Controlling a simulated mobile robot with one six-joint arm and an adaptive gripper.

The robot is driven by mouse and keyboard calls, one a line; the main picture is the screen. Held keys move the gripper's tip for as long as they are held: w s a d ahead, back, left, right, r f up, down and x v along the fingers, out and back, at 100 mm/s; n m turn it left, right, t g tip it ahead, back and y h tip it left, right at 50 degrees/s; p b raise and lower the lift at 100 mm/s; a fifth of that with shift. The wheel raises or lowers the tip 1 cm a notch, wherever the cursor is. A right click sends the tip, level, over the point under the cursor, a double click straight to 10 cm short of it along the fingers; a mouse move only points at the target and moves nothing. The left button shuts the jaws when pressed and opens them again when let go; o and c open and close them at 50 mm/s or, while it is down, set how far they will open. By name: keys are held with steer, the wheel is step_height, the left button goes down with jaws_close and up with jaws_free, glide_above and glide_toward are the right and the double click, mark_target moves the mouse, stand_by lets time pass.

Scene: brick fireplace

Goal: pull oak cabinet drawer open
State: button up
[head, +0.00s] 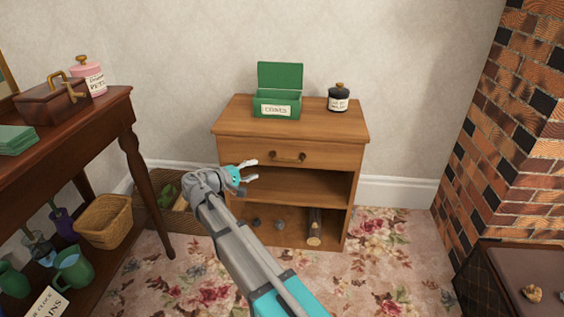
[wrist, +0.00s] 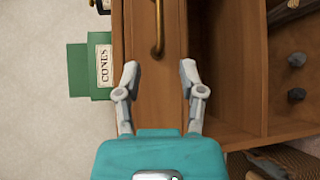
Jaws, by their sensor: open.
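The oak cabinet (head: 230,132) stands against the wall in the middle of the head view. Its single top drawer (head: 240,153) looks shut, with a brass handle (head: 288,156) at its middle. My gripper (head: 256,170) is open and empty in front of the drawer's lower left part, apart from the handle. In the wrist view, which is turned sideways, the open fingers (wrist: 158,78) point toward the drawer front (wrist: 150,92). The handle (wrist: 158,28) lies ahead, beyond the fingertips, in line with the gap between them.
On the cabinet top are an open green box (head: 279,90) and a labelled jar (head: 339,98). Open shelves below hold a log (head: 314,228) and small dark lumps. A dark side table (head: 75,115) is at left, a brick fireplace (head: 510,130) at right. Carpet lies between.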

mark_target(280, 161)
steer(key=b+x, duration=0.1)
steer(key=x, duration=1.1)
steer(key=shift+b, duration=0.3)
steer(key=shift+c, duration=0.3)
jaws_close()
